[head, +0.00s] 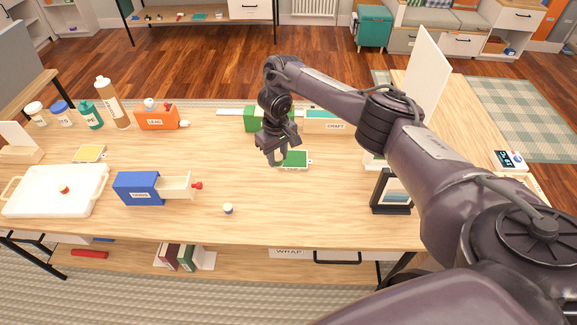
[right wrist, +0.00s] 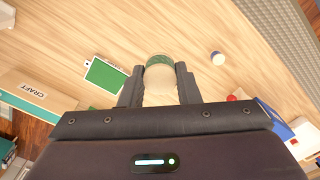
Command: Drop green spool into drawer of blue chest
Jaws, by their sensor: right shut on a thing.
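The blue chest (head: 137,189) stands on the table left of centre, its pale drawer (head: 177,187) pulled out to the right, with a red knob (head: 198,185). The part of the drawer's inside that I see looks empty. My right gripper (head: 277,160) is above the table, right of the drawer and apart from it. In the right wrist view the right gripper (right wrist: 160,86) is shut on the green spool (right wrist: 160,62), a pale spool with a green band. The fingers mostly hide the spool in the head view. My left gripper is not in view.
A blue-banded spool (head: 228,208) stands on the table between chest and gripper. A white tray (head: 30,202) holds a red-marked spool (head: 63,189). A green card (head: 296,159) lies beside the gripper. A dark frame (head: 391,191) stands at right. An orange box (head: 157,117) and bottles stand behind.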

